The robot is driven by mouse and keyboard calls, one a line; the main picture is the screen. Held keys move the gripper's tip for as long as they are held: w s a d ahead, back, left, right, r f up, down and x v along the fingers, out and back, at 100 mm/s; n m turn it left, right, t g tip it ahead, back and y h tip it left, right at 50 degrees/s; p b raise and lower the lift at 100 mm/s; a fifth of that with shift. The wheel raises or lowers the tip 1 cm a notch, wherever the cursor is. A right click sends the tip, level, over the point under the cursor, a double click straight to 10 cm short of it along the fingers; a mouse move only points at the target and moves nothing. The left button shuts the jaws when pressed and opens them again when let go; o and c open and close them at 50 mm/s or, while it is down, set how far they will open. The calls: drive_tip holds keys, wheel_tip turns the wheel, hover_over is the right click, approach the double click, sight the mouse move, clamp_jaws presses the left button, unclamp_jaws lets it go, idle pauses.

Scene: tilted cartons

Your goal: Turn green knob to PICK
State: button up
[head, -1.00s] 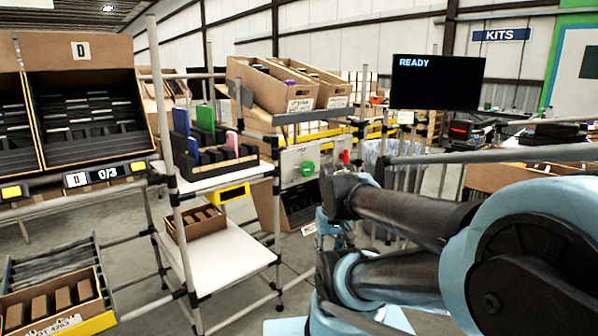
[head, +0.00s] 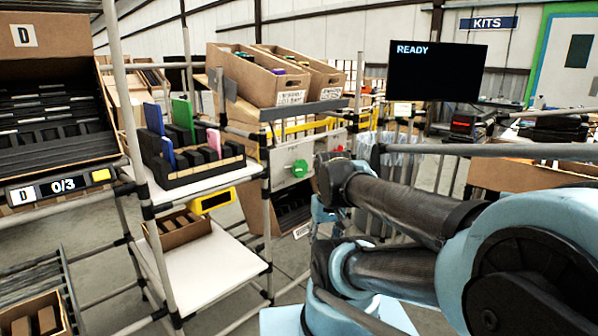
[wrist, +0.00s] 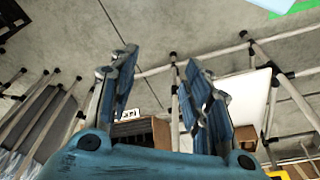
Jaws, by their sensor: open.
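The green knob (head: 299,168) sits on the front of a pale grey panel (head: 281,158) on the rack, in the middle of the head view. The lettering on the panel is too small to read, so I cannot tell where the knob points. A red knob or button (head: 338,150) shows just right of it, partly behind my arm. In the wrist view my gripper (wrist: 160,72) is open, with its two blue fingers apart and nothing between them. It points at the floor and rack tubes, and the green knob is not in that view.
A rack shelf with a black organiser (head: 192,178) stands left of the panel. Tilted cartons (head: 262,85) sit above it. A carton rack with a D display reading 0/3 (head: 62,186) is at the left. A screen (head: 435,74) reads READY. A grey rail (head: 480,150) crosses at right.

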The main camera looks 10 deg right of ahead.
drive_tip(key=o, duration=0.4)
drive_tip(key=shift+s+a+r, duration=0.1)
drive_tip(key=shift+s+r, duration=0.1)
drive_tip(key=shift+s, duration=0.05)
drive_tip(key=shift+o, duration=1.2)
drive_tip(key=w+a+r+n+t+y, duration=0.1)
drive_tip(key=w+a+r+n+y, duration=0.1)
drive_tip(key=w, duration=0.6)
drive_tip(key=shift+w+a+r+y, duration=0.3)
drive_tip(key=shift+a+r+y, duration=0.15)
drive_tip(key=shift+r+y, duration=0.25)
drive_tip(key=n+t+y, duration=0.4)
drive_tip(key=n+t, duration=0.1)
drive_tip(key=t, duration=0.3)
approach(302, 168)
drive_tip(key=x, duration=1.2)
drive_tip(key=shift+r, duration=0.1)
drive_tip(key=c, duration=1.1)
